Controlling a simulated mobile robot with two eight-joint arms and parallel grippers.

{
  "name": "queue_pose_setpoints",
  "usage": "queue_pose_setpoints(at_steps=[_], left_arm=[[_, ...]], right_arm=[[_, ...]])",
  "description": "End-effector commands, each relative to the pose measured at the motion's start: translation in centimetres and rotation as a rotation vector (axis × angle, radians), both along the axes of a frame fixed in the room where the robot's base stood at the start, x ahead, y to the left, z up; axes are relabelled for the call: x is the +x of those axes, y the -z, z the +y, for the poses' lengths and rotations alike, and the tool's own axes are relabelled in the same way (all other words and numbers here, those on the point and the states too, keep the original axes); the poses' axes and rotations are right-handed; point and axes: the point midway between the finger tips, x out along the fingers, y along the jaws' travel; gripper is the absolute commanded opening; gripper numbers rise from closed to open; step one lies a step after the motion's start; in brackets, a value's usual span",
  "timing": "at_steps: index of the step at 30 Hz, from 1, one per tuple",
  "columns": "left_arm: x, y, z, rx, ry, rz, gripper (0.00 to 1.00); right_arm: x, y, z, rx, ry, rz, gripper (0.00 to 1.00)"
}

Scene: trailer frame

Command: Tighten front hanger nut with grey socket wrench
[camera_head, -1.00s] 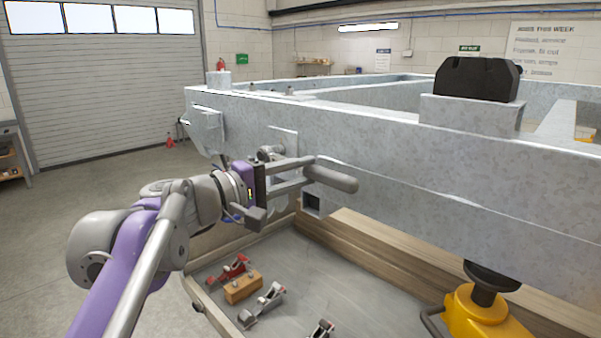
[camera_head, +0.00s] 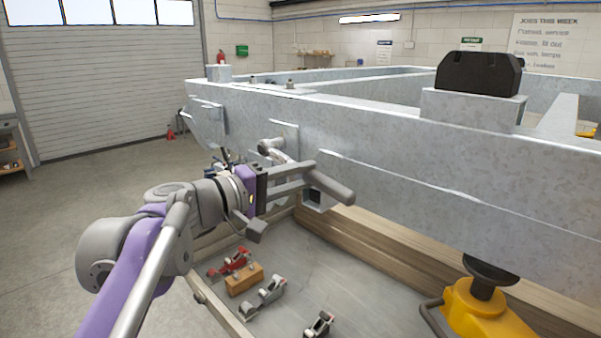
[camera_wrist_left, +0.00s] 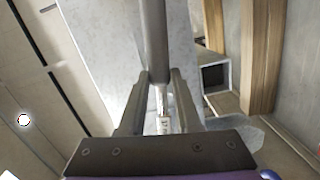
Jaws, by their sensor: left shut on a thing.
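My left gripper (camera_head: 303,178) is shut on the grey socket wrench (camera_head: 331,185), beside the galvanised trailer frame (camera_head: 400,150). The wrench's thick grey handle sticks out past the fingers, sloping down to the right. Its chrome shank runs up-left to a round grey head (camera_head: 268,147) at the hanger plate (camera_head: 285,131) on the frame's side. The hanger nut is hidden, so I cannot tell how the socket sits on it. In the left wrist view, the wrench handle (camera_wrist_left: 153,40) rises between the fingers of the left gripper (camera_wrist_left: 160,80). My right gripper is not in view.
Below the frame, a shallow grey tray (camera_head: 310,260) holds a red tool (camera_head: 230,262), a wooden block (camera_head: 243,279) and other small tools. A yellow jack (camera_head: 480,312) stands under the frame at right. Open floor (camera_head: 90,200) lies at left.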

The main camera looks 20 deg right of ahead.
Motion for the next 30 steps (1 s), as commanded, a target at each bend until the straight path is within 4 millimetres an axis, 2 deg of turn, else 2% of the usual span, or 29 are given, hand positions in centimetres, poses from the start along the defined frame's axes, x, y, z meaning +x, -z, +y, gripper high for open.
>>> queue_pose_setpoints(at_steps=[5,13,23,30], left_arm=[[0.1,0.2,0.0,0.008,0.000,-0.024,0.00],[0.4,1.7,0.2,0.050,0.000,-0.140,0.00],[0.4,2.0,0.2,0.054,0.000,-0.152,0.00],[1.0,3.4,0.4,0.095,0.000,-0.263,0.00]], right_arm=[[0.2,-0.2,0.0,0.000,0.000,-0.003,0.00],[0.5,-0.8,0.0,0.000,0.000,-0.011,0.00],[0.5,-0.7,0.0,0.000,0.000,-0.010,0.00],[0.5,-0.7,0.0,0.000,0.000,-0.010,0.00]])
